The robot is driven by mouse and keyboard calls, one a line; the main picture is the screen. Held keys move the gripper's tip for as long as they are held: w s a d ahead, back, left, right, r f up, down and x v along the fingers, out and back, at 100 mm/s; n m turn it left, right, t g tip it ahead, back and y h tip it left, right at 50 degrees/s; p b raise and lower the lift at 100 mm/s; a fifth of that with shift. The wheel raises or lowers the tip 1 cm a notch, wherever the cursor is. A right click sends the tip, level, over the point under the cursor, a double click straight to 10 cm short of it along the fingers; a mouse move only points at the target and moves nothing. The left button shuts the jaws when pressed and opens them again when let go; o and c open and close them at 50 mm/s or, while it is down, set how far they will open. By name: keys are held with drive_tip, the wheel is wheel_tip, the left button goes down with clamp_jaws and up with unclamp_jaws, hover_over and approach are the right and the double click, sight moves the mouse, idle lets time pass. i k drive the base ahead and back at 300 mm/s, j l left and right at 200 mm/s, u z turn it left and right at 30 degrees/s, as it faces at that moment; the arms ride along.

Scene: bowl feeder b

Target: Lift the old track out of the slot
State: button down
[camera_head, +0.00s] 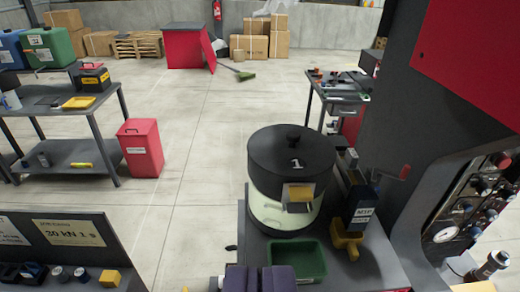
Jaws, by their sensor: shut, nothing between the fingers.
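The bowl feeder (290,163) is a round drum with a dark lid marked 1 and a pale lower body. A small plate with a yellow part (300,194) is on its front. Right of it stands a dark blue labelled box (361,207), with a yellow piece (347,243) below it. I cannot tell which part is the old track, or see its slot clearly.
The green bin (311,272) sits on the grey bench top (376,268). A dark machine with a red panel (470,60) and gauges closes off the right. A red bin (140,150) and a shelved table (70,107) stand left. The middle floor is clear.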

sight(348, 166)
drive_tip(key=i+l+z, duration=0.1)
drive_tip(key=l, duration=0.35)
drive_tip(key=i+l+z, duration=0.1)
drive_tip(key=i+l, duration=0.25)
drive_tip(key=i+l+z, duration=0.1)
drive_tip(key=i+l, duration=0.15)
drive_tip(key=l, duration=0.2)
